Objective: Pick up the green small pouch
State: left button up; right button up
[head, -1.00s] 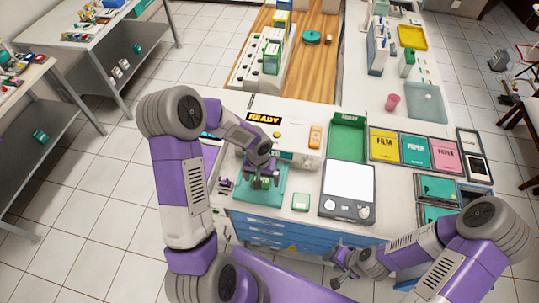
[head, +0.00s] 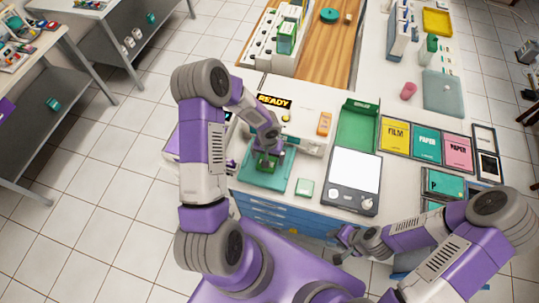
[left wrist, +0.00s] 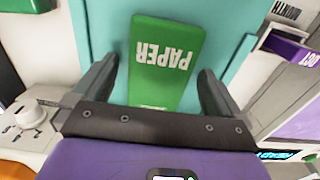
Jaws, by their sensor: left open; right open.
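The green small pouch (left wrist: 166,62), marked "PAPER", lies on a teal tray (left wrist: 98,22) in the left wrist view. My left gripper (left wrist: 158,85) is open, with one finger on each side of the pouch's near end and a gap to each. In the head view my left gripper (head: 266,163) hangs over the teal tray (head: 251,179) and mostly covers the pouch there. My right gripper (head: 342,243) is open and empty in front of the blue drawers.
A small green box (head: 305,187) and a white-topped scale (head: 355,175) stand right of the tray. A green open bin (head: 358,130) stands behind the scale. Pouches marked "FILM" (head: 395,135) and "PAPER" (head: 427,145) lie further right.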

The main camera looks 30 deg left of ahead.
pick_arm(q)
jog(key=c, duration=1.1)
jog(key=shift+r, duration=0.2)
